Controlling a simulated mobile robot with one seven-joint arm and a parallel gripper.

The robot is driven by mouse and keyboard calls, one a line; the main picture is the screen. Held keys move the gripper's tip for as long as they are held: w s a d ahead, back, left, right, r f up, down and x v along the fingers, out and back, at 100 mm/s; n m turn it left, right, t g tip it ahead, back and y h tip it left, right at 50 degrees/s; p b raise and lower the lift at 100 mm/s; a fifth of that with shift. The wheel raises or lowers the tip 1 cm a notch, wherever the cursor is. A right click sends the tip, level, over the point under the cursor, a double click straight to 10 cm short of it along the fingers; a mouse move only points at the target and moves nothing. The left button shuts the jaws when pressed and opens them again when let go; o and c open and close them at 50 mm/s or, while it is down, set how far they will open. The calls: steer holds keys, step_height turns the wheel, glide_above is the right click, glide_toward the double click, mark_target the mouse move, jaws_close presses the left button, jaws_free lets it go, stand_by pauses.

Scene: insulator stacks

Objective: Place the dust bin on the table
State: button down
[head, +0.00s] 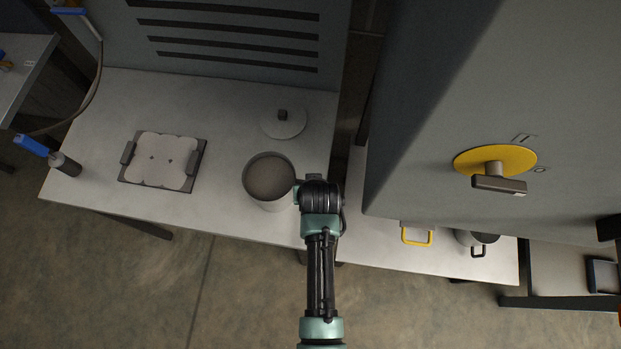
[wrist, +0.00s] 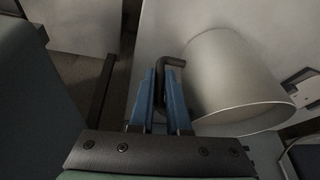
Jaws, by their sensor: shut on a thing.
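The dust bin (head: 270,203) is a grey, open-topped round container with a dark side handle. It is over the front part of the white table (head: 226,215) in the head view; I cannot tell whether its base touches the surface. It also shows in the wrist view (wrist: 225,85), right of the fingers. My gripper (wrist: 163,95) has blue fingers shut on the bin's dark handle (wrist: 172,62). In the head view my wrist is just right of the bin and hides the fingers and handle.
A round lid (head: 284,122) lies behind the bin. A dark tray with a white scalloped piece (head: 162,160) is to the left, with a blue-handled tool (head: 62,162) beyond. A large grey cabinet with a yellow disc (head: 466,158) rises at right. Clear table lies between tray and bin.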

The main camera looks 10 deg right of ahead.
steer(key=shift+w, duration=0.1)
steer(key=c, duration=0.9)
jaws_free()
steer(key=shift+f, duration=0.1)
steer(key=shift+r, duration=0.5)
steer(key=v, duration=1.1)
steer(key=w+r+t, duration=0.4)
steer(key=w+r, duration=0.1)
steer(key=r, duration=0.6)
steer(key=w+r+t, duration=0.4)
steer(key=w+r, duration=0.2)
steer(key=r, duration=0.6)
steer(key=w+r+t, duration=0.3)
steer(key=w+r, duration=0.2)
steer(key=r, duration=0.6)
steer(key=s+a+r+t, duration=0.1)
steer(key=s+r+t, duration=0.3)
steer(key=r, duration=0.7)
steer(key=s+a+r+n+t, duration=0.1)
steer(key=s+r+t, duration=0.3)
steer(key=r, duration=0.6)
steer(key=s+a+r+t, duration=0.2)
steer(key=s+r+t, duration=0.1)
steer(key=r, duration=0.8)
steer(key=shift+s+a+r+t, duration=0.1)
steer(key=shift+s+r+t, duration=0.1)
steer(key=shift+s, duration=0.2)
steer(key=shift+s+r+t, duration=0.15)
steer(key=shift+s+t, duration=0.05)
steer(key=shift+s, duration=0.2)
